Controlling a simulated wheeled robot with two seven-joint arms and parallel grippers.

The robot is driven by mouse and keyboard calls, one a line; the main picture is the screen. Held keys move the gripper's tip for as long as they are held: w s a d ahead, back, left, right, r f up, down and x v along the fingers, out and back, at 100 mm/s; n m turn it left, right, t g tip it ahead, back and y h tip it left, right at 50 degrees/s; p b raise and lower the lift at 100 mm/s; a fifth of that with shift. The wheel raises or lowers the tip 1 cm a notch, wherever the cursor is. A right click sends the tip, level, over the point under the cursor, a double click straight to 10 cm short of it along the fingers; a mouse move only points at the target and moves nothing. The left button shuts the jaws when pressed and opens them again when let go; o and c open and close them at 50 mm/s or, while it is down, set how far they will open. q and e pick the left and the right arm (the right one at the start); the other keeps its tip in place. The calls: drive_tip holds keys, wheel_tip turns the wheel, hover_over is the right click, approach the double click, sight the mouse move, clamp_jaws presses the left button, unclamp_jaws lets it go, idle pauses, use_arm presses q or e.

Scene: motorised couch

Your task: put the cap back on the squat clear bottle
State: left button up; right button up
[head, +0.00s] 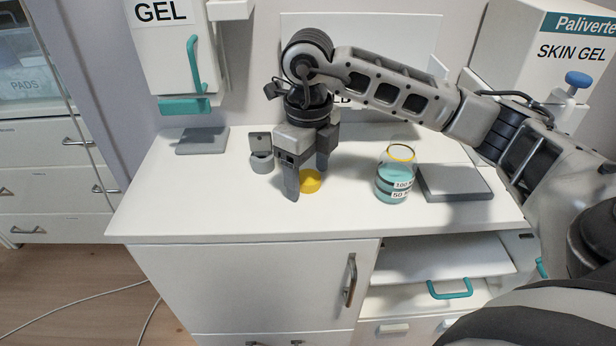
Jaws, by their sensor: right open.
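The squat clear bottle (395,178) stands upright on the white counter, right of the middle. It holds teal liquid, has dark bands with white labels, and a yellow ring marks its rim; its mouth looks uncovered. A yellow cap (310,182) lies on the counter to the left of the bottle. My right gripper (306,180) points down at the cap, with its fingers apart, one to the left of the cap and one behind it to the right. I cannot tell whether the fingers touch the cap. My left gripper is not in view.
A small grey holder (261,150) stands just left of my right gripper. A grey flat block (454,183) lies right of the bottle, and another grey pad (202,140) lies at the back left. A gel dispenser (174,50) hangs above. The counter's front strip (230,217) is clear.

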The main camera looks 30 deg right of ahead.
drive_tip(key=c, duration=1)
drive_tip(key=shift+c, duration=0.2)
drive_tip(key=shift+r, duration=0.65)
drive_tip(key=s+a+r, duration=0.5)
drive_tip(key=s+r, duration=0.6)
drive_tip(key=s, duration=0.2)
drive_tip(key=shift+r+p, duration=0.35)
